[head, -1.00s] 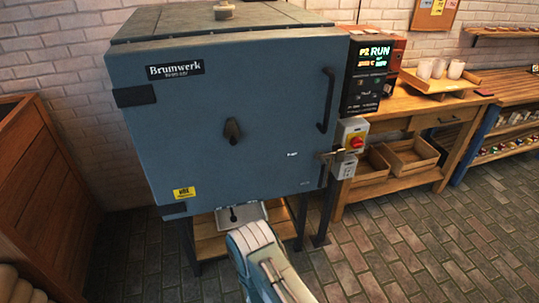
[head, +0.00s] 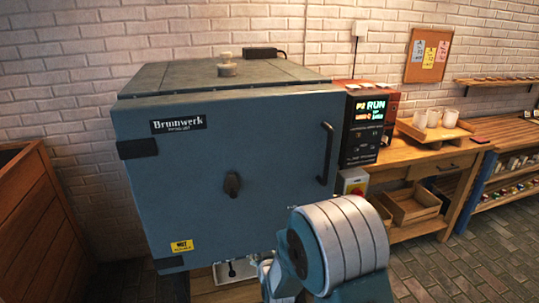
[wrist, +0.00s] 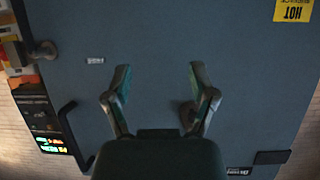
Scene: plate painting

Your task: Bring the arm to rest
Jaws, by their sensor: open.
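My gripper (wrist: 160,100) shows in the wrist view with its two fingers spread apart and nothing between them. It faces the blue-grey kiln door (wrist: 160,40), which appears upside down there; the distance between them is hard to judge. In the head view my arm rises at the bottom right of centre, in front of the lower right of the kiln (head: 220,140). The gripper's fingers are hidden in the head view. The kiln door looks shut, and the controller (head: 368,125) reads RUN.
A wooden bench (head: 420,168) with a tray (head: 436,131) of white cups stands right of the kiln. Wooden crates (head: 412,207) sit on its lower shelf. A wooden bin (head: 40,225) is at the left. Paved floor is open at the lower right.

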